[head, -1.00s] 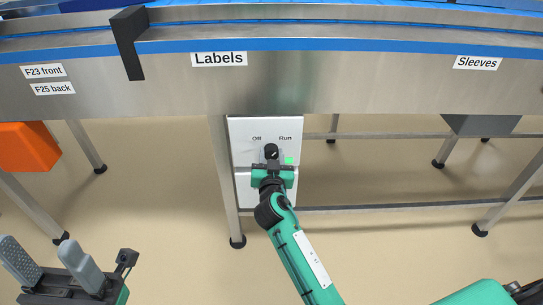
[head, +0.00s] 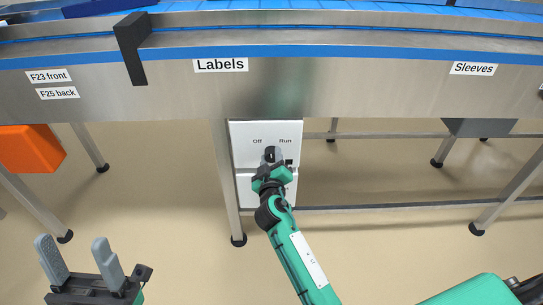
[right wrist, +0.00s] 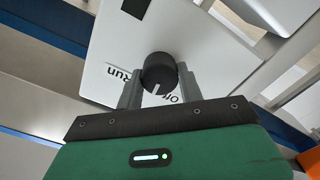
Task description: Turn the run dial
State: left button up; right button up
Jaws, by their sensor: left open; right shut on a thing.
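The run dial (right wrist: 160,72) is a round black knob on a white panel (head: 240,140) under the machine's edge. "Off" is printed above left of it and "Run" above right in the head view. In the right wrist view its white mark points between the two words. My right gripper (head: 270,156) is shut on the dial, a finger on either side in the right wrist view (right wrist: 158,88). It is tilted in the head view and hides part of the panel. My left gripper (head: 82,262) is open and empty at the lower left, away from the panel.
The steel conveyor frame (head: 330,85) with its blue strip runs above the panel. A table leg (head: 226,185) stands just left of the panel. An orange box (head: 30,148) hangs at the far left. The floor in front is clear.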

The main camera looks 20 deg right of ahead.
jog(key=n+p, duration=0.2)
jog(key=n, duration=0.3)
jog(key=shift+a+n, duration=0.1)
jog(key=shift+n, duration=0.2)
pick_arm(q)
jog(key=w+d+f+g+y, duration=0.1)
jog(key=w+d+f+g, duration=0.2)
jog(key=w+f+g, duration=0.2)
jog(key=shift+w+d+f+n+g+y, duration=0.3)
jog(key=shift+w+d+f+n+g, duration=0.1)
jog(key=shift+f+g, duration=0.85)
pick_arm(e)
jog(key=shift+n, duration=0.6)
pick_arm(q)
jog(key=shift+f, duration=0.15)
pick_arm(e)
jog(key=o, duration=1)
jog(key=shift+f, duration=0.1)
